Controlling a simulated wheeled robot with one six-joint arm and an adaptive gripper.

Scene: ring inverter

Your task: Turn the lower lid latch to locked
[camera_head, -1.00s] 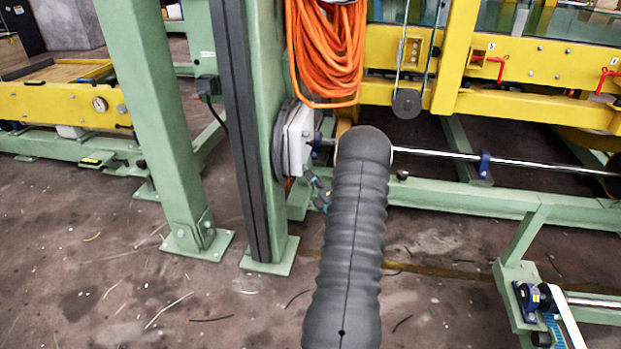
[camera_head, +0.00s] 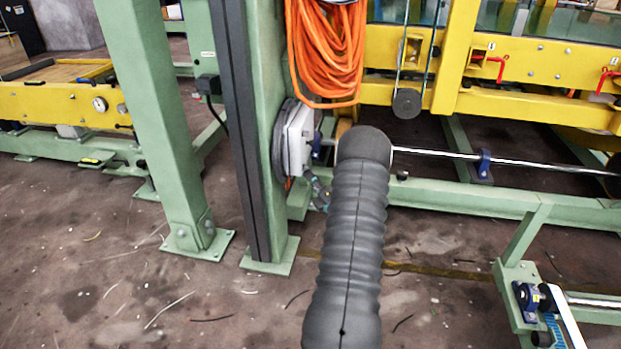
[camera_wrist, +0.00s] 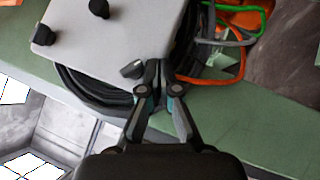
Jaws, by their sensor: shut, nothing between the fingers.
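The pale grey box lid (camera_wrist: 105,40) fills the top left of the wrist view. It bears several dark knobs: one at the edge by my fingers (camera_wrist: 132,70), one near the corner (camera_wrist: 45,35) and one nearer the top (camera_wrist: 98,8). I cannot tell which is the lower latch or read their settings. My gripper (camera_wrist: 157,68) is shut and empty, its tips right beside the edge knob; contact is unclear. In the head view the box (camera_head: 298,138) shows edge-on at the green post, with my gripper (camera_head: 318,192) just below it, partly hidden by my arm.
A black round cable coil or rim (camera_wrist: 95,88) lies behind the lid. Orange and green cables (camera_wrist: 235,45) loop close on the right in the wrist view. In the head view an orange cable bundle (camera_head: 325,50) hangs above the box. A metal shaft (camera_head: 440,153) runs rightward.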

